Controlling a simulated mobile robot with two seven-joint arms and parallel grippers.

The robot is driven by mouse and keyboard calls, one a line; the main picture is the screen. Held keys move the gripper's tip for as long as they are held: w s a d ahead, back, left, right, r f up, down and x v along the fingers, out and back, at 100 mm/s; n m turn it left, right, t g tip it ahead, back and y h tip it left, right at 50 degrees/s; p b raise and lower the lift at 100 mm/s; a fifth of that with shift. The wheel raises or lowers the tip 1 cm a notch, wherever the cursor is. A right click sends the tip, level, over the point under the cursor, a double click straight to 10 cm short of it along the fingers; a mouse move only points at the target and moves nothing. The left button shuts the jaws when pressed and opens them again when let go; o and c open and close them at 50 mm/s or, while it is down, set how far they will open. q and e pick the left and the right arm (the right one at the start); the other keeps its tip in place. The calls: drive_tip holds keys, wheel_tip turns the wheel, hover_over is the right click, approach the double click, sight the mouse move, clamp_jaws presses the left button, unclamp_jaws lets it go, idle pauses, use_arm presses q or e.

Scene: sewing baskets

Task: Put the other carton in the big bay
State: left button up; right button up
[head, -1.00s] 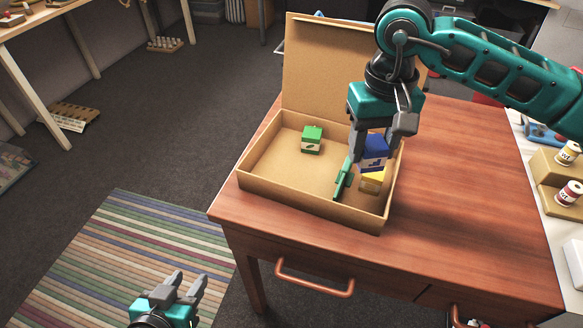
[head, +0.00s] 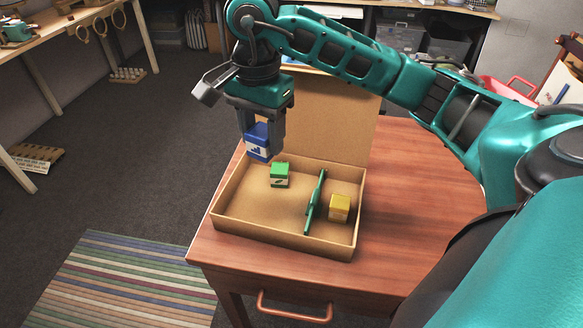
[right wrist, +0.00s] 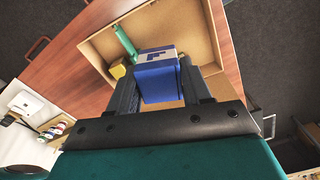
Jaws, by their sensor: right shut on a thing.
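My right gripper (head: 262,142) is shut on a blue carton (head: 257,144) with a pale label. It holds the carton up over the back left corner of an open cardboard box (head: 262,236). The blue carton also shows between the fingers in the right wrist view (right wrist: 156,72). A green divider (head: 315,203) splits the box into a big left bay and a small right bay. A green carton (head: 279,175) stands in the big bay near the back wall. A yellow carton (head: 340,208) stands in the small bay. My left gripper is out of the head view.
The box stands on a wooden table (head: 420,180) with its lid (head: 335,110) raised at the back. The big bay has bare floor in front of and beside the green carton. A striped rug (head: 120,280) lies on the floor at left.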

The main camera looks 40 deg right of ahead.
drive_tip(key=shift+s+d+r+m, duration=0.1)
drive_tip(key=shift+d+r+m, duration=0.2)
drive_tip(key=shift+m, duration=0.2)
drive_tip(key=shift+d+f, duration=0.1)
drive_tip(key=shift+f, duration=0.1)
drive_tip(key=b, duration=0.1)
hover_over(273, 217)
wheel_tip(273, 217, down, 15)
drive_tip(key=shift+r, duration=0.1)
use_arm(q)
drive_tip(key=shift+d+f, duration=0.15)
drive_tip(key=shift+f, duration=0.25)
use_arm(e)
drive_tip(key=shift+f, duration=2.35)
use_arm(q)
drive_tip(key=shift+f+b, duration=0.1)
drive_tip(key=shift+b, duration=0.25)
use_arm(e)
drive_tip(key=shift+f, duration=0.1)
drive_tip(key=shift+f, duration=0.2)
drive_tip(key=o, duration=1.1)
drive_tip(key=shift+r, duration=0.15)
drive_tip(key=shift+c, duration=0.2)
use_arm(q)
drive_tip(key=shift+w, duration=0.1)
